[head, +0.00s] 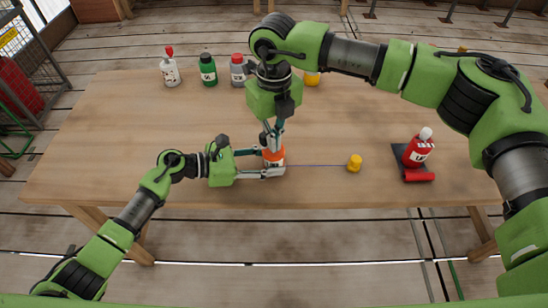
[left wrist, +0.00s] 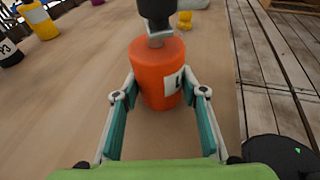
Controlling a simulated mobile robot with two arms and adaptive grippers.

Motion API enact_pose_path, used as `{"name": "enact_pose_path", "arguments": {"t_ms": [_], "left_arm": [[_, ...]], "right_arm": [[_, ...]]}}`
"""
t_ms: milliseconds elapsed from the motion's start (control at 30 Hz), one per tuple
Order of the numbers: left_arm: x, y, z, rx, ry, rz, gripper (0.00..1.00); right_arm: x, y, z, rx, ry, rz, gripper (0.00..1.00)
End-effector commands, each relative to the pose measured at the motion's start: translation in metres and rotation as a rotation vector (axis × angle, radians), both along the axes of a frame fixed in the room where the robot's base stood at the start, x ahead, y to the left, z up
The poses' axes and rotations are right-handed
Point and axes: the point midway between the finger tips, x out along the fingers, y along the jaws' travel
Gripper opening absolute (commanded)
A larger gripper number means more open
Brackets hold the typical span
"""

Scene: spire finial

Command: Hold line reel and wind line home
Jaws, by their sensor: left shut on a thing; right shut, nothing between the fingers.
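The orange line reel (head: 273,155) with a white label stands upright on the table near its front middle. It also shows in the left wrist view (left wrist: 152,70). My left gripper (head: 272,162) is shut around its sides, one finger on each side. My right gripper (head: 271,138) comes down from above, its fingers shut at the top of the reel; in the left wrist view its tip (left wrist: 157,38) meets the grey top part. Whether it touches a crank there is unclear. A thin line (head: 318,166) runs right from the reel to a small yellow weight (head: 354,163) on the table.
A red bottle (head: 418,150) stands on a dark pad at the right, a red cylinder (head: 419,177) in front of it. White (head: 170,72), green (head: 208,70) and grey (head: 238,70) bottles stand along the back edge, with a yellow one (head: 312,79) farther right. The table's left side is clear.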

Motion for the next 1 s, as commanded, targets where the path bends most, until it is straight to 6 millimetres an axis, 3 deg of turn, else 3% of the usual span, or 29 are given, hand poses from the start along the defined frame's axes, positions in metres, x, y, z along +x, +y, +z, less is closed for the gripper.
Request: {"name": "enact_pose_path", "arguments": {"t_ms": [1000], "left_arm": [[-0.0011,-0.0002,-0.0016,0.001,0.002,-0.002,0.27]], "right_arm": [[0.001,0.0093,-0.0001,0.001,0.0,0.0,0.0]]}}
